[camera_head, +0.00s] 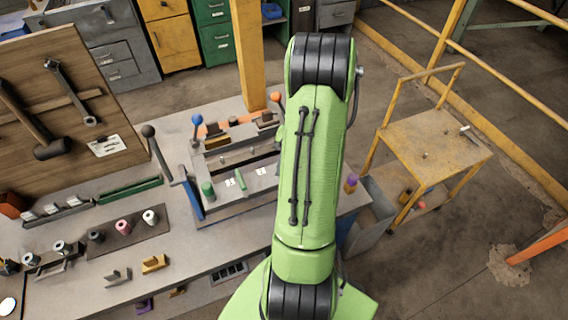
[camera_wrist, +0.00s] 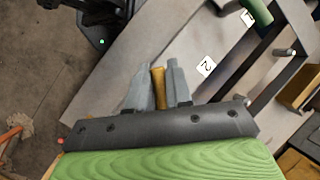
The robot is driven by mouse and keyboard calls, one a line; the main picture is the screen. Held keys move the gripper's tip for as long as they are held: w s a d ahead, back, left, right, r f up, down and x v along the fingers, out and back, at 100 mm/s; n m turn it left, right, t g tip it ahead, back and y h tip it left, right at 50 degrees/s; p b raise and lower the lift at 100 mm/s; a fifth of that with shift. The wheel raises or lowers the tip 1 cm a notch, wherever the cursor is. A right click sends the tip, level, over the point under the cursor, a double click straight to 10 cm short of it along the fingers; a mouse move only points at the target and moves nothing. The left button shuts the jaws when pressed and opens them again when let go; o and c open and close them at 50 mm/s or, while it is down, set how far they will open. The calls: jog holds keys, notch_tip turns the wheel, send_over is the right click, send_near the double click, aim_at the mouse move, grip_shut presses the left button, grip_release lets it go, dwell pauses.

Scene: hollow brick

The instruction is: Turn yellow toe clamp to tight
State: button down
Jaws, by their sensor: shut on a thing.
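In the wrist view, my gripper (camera_wrist: 157,68) has its two grey fingers closed around a narrow yellow piece (camera_wrist: 158,88). This looks like the handle of the yellow toe clamp. The fingers hide its sides, and I cannot tell how far the clamp is turned. In the head view my green arm hides my gripper and this piece. The fixture (camera_head: 239,160) on the bench shows left of my arm, with white number labels on its plate. A label with a 2 (camera_wrist: 206,67) lies right of my fingers in the wrist view.
A blue-knobbed lever (camera_head: 197,120), a dark-knobbed lever (camera_head: 149,132) and an orange-knobbed lever (camera_head: 276,97) stand up around the fixture. A green handle (camera_wrist: 257,11) is near the wrist view's top.

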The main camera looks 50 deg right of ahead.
jog(key=n+g, duration=0.1)
jog(key=n, duration=0.2)
jog(key=shift+s+d+n+g, duration=0.15)
jog(key=shift+n+g, duration=0.15)
jog(key=shift+g, duration=0.1)
jog(key=shift+s+d+n+g+h+b, duration=0.15)
jog(key=shift+n+g+b, duration=0.1)
jog(key=shift+n, duration=0.4)
jog(key=shift+n+g+h+b, duration=0.1)
jog(key=shift+n+g+b, duration=0.15)
jog(key=shift+n, duration=0.45)
jog(key=shift+s+d+n+g+h+b, duration=0.15)
jog(key=shift+n+g, duration=0.15)
jog(key=shift+n, duration=0.65)
jog(key=c, duration=1.1)
grip_release()
jog(key=p+v, duration=0.4)
jog(key=v, duration=1.1)
jog(key=shift+w+r, duration=0.2)
jog(key=shift+r, duration=0.15)
